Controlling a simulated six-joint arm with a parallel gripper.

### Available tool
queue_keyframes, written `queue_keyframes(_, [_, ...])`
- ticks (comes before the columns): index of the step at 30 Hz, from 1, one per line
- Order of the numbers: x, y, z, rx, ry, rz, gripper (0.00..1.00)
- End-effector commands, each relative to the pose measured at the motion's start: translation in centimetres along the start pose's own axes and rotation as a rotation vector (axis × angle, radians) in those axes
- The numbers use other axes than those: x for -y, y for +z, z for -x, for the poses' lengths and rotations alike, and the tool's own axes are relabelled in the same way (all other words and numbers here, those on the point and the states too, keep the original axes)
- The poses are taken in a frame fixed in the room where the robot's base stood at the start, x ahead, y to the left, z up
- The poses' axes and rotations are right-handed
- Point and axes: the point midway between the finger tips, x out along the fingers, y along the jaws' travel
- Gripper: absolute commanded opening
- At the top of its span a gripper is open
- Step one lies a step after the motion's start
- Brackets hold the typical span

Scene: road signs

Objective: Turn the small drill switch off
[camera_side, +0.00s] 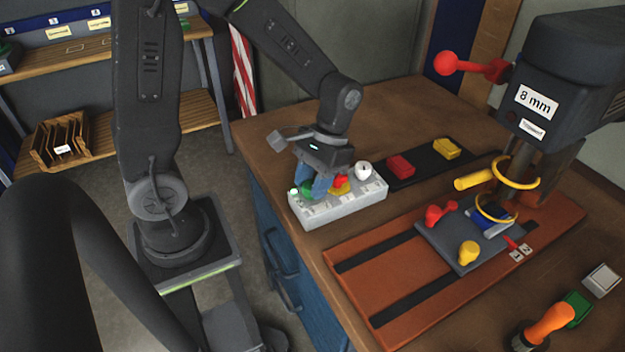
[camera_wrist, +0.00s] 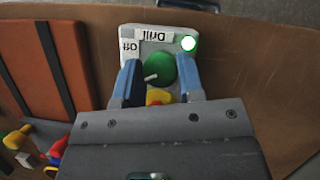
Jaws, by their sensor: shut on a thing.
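The drill switch is a round green knob (camera_wrist: 160,70) with a white mark, on a pale control box (camera_side: 352,208). In the wrist view the "Drill" label (camera_wrist: 155,34) is beyond the knob and the "Off" label (camera_wrist: 130,47) is at its upper left. The white mark is on the knob's lower left, not in line with "Off". A lamp (camera_wrist: 188,43) beside the labels glows white-green. My gripper (camera_side: 308,188) points down at the box's left end, its blue fingers shut on the green knob from both sides. In the side view the fingers partly hide the knob.
A yellow knob (camera_wrist: 158,97), a red knob (camera_side: 341,180) and a white knob (camera_side: 363,169) are close by on the same box. Red (camera_side: 400,166) and yellow (camera_side: 446,149) blocks lie on a black strip behind. The drill press (camera_side: 570,75) stands at the right.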

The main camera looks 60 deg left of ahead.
Motion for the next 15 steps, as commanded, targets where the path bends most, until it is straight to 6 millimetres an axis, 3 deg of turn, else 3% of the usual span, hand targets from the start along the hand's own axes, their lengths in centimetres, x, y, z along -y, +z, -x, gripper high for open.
queue_keyframes(15, [-0.22, -0.03, 0.1, -0.001, -0.122, -0.296, 0.12])
